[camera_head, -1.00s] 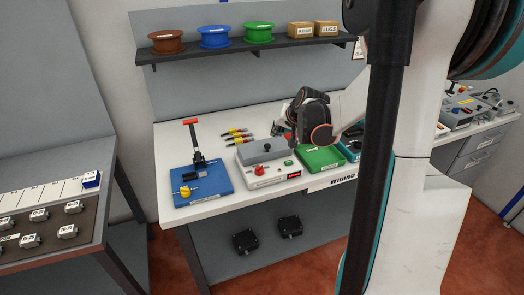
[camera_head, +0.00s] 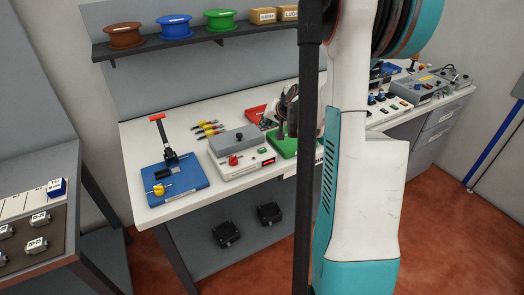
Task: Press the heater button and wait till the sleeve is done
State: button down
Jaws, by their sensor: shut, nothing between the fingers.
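The heater (camera_head: 226,172) is a light grey box on the white workbench with a darker grey top block (camera_head: 236,138). Its front has a red knob (camera_head: 233,160), a small green button (camera_head: 262,151) and a red-lit display (camera_head: 268,162), too small to read. My gripper (camera_head: 281,134) is dark, shut and empty. It is right of the heater, near the green board, and partly hidden by my own arm. It appears apart from the button. No sleeve can be made out.
A blue board (camera_head: 190,190) with a red-handled lever tool stands left of the heater. A green board (camera_head: 284,147) and a red tray (camera_head: 256,115) are close to my gripper. A shelf with spools runs above.

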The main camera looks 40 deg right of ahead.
aim_at(264, 148)
jog(key=shift+f+b, duration=2.75)
jog(key=shift+f, duration=1.35)
jog(key=shift+f+b, duration=0.45)
jog(key=shift+f+b, duration=0.35)
jog(key=shift+f, duration=0.05)
jog(key=shift+r+p, duration=0.5)
jog(key=shift+r, duration=0.4)
jog(key=shift+r+p, duration=1.7)
jog(key=shift+r, duration=0.8)
